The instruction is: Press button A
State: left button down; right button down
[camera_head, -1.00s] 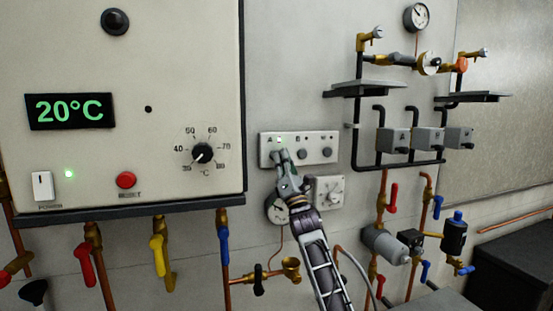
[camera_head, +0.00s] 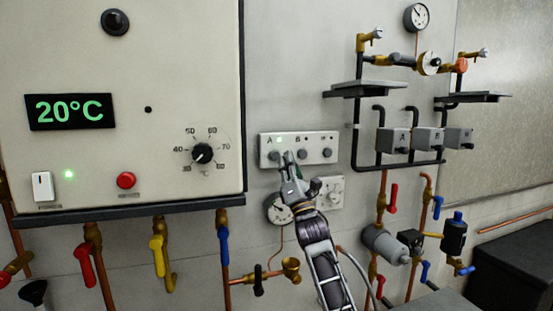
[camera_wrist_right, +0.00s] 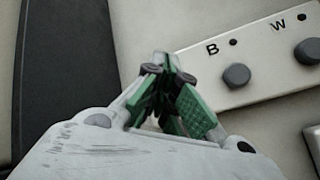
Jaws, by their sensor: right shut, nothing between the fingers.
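The button panel (camera_head: 318,139) is a pale strip on the wall with three round dark buttons. In the wrist view, the green-padded fingers (camera_wrist_right: 165,68) meet over the panel's left end and button A is hidden. My left gripper is not in view.
A boiler box (camera_head: 150,60) reading 20°C stands left of the panel. A gauge (camera_head: 278,208) and a small dial plate (camera_head: 331,190) sit just below it. Pipes and grey boxes (camera_head: 392,141) are at the right.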

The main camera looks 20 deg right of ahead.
jog(key=shift+s, duration=0.95)
dwell(1.4)
